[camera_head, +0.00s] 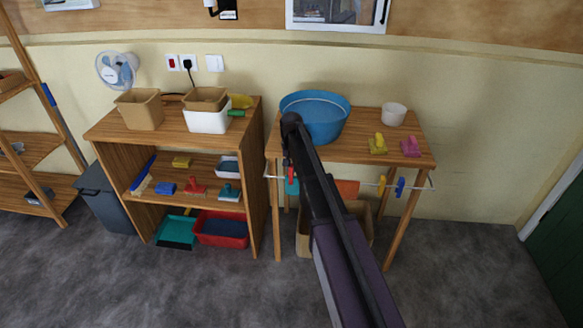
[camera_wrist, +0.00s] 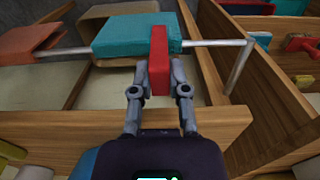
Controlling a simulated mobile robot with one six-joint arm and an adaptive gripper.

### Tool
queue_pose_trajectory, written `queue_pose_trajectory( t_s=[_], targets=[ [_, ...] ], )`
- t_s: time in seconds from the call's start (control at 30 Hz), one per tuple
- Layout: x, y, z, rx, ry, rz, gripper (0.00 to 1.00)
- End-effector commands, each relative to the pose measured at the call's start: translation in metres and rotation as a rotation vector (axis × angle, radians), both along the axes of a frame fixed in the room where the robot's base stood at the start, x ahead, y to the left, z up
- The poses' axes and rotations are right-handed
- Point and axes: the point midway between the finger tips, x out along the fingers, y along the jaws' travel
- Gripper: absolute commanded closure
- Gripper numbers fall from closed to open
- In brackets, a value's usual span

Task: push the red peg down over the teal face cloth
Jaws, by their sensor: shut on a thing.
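The red peg (camera_wrist: 159,62) is upright between the two fingers of my gripper (camera_wrist: 158,82), which is shut on its near end. The teal face cloth (camera_wrist: 120,36) hangs over a thin metal rail (camera_wrist: 215,43). In the wrist view the peg overlaps the cloth's right part and crosses the rail line; how far it is seated on the cloth I cannot tell. In the head view the red peg (camera_head: 291,174) shows in front of the teal cloth (camera_head: 292,187), left of my arm. My gripper is hidden there behind the arm and table edge.
An orange cloth (camera_head: 348,188), a yellow peg (camera_head: 382,185) and a blue peg (camera_head: 400,187) are further right on the rail. A blue basin (camera_head: 316,132) stands on the table above. A wooden shelf unit (camera_head: 256,165) is close on the left. A cardboard box (camera_head: 303,240) is below.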

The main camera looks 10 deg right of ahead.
Motion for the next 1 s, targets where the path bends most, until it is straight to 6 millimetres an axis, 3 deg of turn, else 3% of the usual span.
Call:
queue_pose_trajectory(
  t_s=[0.3, 0.87, 0.9, 1.0],
  targets=[
    [0.0000, -0.0009, -0.0111, 0.000, 0.000, -0.001, 1.00],
    [0.0001, -0.0007, -0.0131, 0.000, 0.000, -0.001, 1.00],
    [0.0001, -0.0007, -0.0131, 0.000, 0.000, -0.001, 0.67],
    [0.0001, -0.0007, -0.0131, 0.000, 0.000, -0.001, 0.39]
  ],
)
